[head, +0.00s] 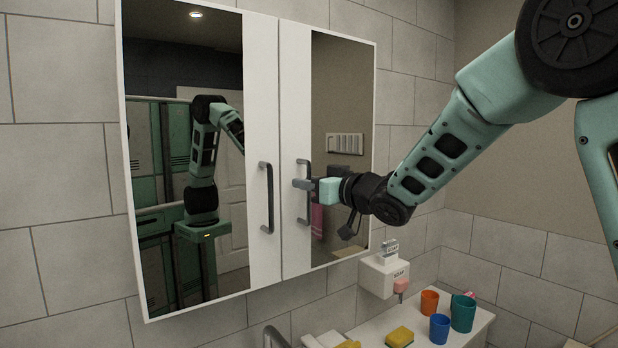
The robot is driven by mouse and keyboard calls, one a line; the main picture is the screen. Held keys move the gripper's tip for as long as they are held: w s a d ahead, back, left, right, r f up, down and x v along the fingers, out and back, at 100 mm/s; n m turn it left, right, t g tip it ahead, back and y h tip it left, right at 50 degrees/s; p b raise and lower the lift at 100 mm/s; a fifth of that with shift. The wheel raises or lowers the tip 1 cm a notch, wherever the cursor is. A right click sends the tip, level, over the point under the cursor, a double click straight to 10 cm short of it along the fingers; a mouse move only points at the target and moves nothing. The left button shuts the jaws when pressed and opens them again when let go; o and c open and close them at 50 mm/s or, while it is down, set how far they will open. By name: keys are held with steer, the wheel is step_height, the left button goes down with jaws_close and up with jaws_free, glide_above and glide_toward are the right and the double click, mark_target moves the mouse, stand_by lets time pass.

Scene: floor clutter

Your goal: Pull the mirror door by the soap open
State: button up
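A white wall cabinet has two mirror doors, and both look closed. The right mirror door (342,95) is the one nearer the soap dispenser (384,275), which hangs on the wall below its right side. The right door's dark upright handle (308,212) is near its left edge. My gripper (303,185) comes from the right, with its grey fingers at the upper half of this handle, overlapping it in the view. Whether the fingers are closed on it cannot be made out. The left mirror door (180,60) has its own handle (266,198).
A white counter (367,335) below holds an orange cup (429,302), a blue cup (439,328), a teal cup (463,313) and a yellow sponge (400,337). A faucet (275,336) shows at the bottom. Space in front of the doors looks clear apart from my arm.

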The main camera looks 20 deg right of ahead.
steer(key=shift+w+a, duration=0.1)
jaws_close()
